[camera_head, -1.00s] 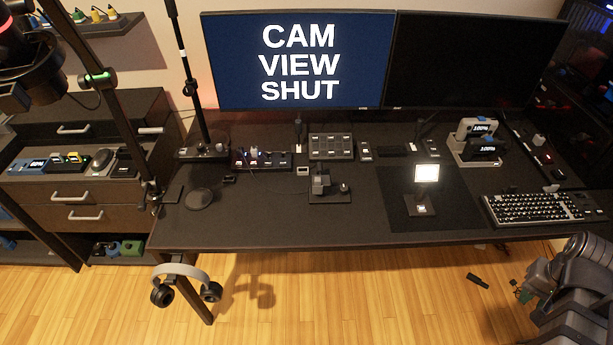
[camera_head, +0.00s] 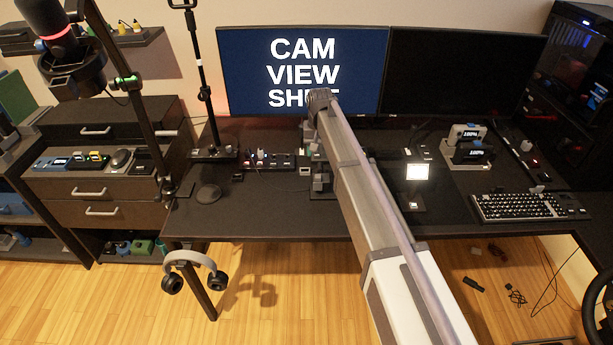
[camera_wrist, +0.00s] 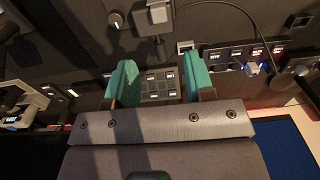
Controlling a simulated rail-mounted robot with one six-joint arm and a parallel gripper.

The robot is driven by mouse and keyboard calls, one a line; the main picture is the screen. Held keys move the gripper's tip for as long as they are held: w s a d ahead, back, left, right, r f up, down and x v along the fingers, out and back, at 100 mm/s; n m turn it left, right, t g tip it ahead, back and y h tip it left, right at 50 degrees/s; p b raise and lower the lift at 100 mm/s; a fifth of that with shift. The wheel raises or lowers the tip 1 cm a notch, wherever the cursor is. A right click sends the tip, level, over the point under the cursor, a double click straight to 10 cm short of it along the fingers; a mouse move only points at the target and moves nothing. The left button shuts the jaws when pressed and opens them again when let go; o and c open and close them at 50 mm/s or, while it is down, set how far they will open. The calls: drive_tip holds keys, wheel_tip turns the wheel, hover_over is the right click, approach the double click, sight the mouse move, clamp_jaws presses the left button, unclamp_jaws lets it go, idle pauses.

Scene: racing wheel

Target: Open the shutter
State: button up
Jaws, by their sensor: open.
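The left monitor (camera_head: 302,72) reads "CAM VIEW SHUT", partly covered by my arm. I cannot make out the shutter itself in either view. My gripper (camera_wrist: 160,80) is open in the wrist view, with two teal fingers apart and nothing between them. Beyond the fingers lies a button panel (camera_wrist: 158,88) on the desk. In the head view my arm reaches over the middle of the desk toward the lower edge of the left monitor. The fingers are mostly hidden there.
A tall pole (camera_head: 203,90) stands at left.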

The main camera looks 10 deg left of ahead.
sight(318, 182)
wheel_tip(318, 182, down, 10)
drive_tip(key=b, duration=0.9)
drive_tip(key=shift+f, duration=0.15)
clamp_jaws()
